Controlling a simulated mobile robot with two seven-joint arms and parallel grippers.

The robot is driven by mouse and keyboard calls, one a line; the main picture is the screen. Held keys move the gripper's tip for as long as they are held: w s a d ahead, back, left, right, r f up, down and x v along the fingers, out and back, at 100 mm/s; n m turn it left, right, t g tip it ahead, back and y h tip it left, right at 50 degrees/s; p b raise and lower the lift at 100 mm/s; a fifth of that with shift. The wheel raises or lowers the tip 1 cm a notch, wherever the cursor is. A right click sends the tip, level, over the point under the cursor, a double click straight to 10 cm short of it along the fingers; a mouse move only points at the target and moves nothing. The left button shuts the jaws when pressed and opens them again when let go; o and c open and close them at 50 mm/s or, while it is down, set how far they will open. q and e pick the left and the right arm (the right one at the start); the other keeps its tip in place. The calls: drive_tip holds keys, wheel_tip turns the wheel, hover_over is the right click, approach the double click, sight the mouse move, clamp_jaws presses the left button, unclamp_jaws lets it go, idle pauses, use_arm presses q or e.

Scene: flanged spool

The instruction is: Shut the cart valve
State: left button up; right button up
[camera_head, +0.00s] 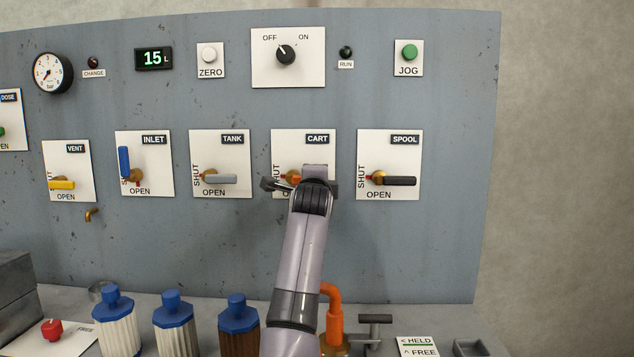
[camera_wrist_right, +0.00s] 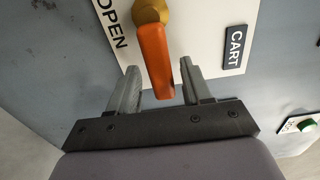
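The lever lies horizontal along the OPEN label, pointing right as seen from the head. My right gripper (camera_wrist_right: 159,68) is open, with one finger on each side of the lever's free end. Gaps show between the lever and both fingers. In the head view only a bit of the orange lever shows. My left gripper is not in view.
The TANK valve (camera_head: 218,179) with a grey lever and the SPOOL valve (camera_head: 398,181) with a black lever flank it closely. Below, blue-capped filters (camera_head: 175,310) and an orange pipe (camera_head: 333,305) stand on the bench. The panel face above the valves has free room.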

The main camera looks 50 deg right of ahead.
drive_tip(key=shift+s+a, duration=0.1)
drive_tip(key=v, duration=0.7)
drive_tip(key=shift+b, duration=0.3)
idle(0.3)
